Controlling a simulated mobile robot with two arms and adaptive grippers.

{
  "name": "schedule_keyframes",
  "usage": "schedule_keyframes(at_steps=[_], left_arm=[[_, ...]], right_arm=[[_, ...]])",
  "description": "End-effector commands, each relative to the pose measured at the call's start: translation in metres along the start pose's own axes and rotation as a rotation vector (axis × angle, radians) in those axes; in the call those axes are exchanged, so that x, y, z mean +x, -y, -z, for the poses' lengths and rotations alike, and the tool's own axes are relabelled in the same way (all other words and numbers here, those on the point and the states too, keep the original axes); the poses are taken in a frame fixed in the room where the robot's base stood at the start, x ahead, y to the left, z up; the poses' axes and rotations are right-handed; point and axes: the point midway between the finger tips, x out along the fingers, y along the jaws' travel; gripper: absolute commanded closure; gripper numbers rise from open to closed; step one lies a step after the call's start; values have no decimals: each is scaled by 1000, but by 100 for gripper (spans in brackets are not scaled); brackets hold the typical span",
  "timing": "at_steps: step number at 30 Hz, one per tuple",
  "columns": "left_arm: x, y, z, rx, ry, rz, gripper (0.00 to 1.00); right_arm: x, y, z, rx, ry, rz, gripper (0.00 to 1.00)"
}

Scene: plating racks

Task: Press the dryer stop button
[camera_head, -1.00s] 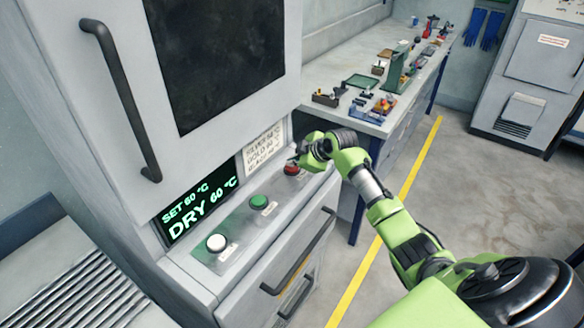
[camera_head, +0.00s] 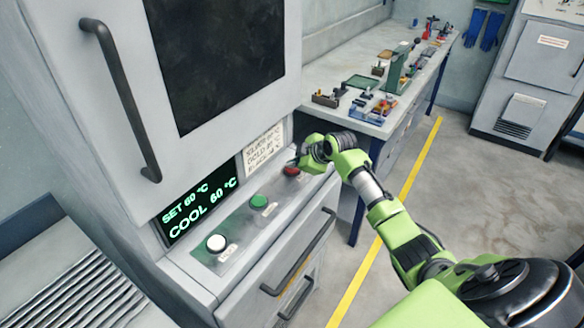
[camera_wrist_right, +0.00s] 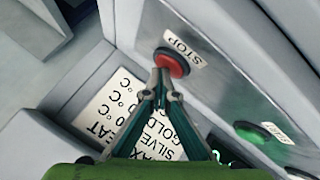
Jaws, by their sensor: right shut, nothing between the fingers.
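The red stop button (camera_head: 291,169) is the far one of three buttons on the dryer's sloped panel (camera_head: 238,232). In the right wrist view the red button (camera_wrist_right: 172,62) has a STOP label (camera_wrist_right: 184,47) beside it. My right gripper (camera_wrist_right: 162,76) is shut and empty, its tips at the near edge of the button, seemingly touching it. In the head view the right gripper (camera_head: 294,161) is at the button and partly covers it. The dryer display (camera_head: 199,205) reads "SET 60 °C" and "COOL 60 °C". My left gripper is not in view.
A handle (camera_head: 122,100) sticks out from the dryer door. A workbench (camera_head: 336,116) with small items stands behind my right arm. The floor to the right is open.

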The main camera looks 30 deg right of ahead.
Motion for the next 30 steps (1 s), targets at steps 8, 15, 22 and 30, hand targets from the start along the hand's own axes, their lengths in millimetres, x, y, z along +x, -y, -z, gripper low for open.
schedule_keyframes(at_steps=[8, 15, 22, 30], left_arm=[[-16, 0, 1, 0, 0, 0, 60], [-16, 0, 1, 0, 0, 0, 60], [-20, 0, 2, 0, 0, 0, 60], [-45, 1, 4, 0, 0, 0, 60]], right_arm=[[-12, -8, 7, -1, 2, 2, 100], [-12, -8, 8, 0, 1, 1, 100], [-15, -11, 11, 0, 0, 0, 100], [-34, -25, 24, 0, 1, -1, 100]])
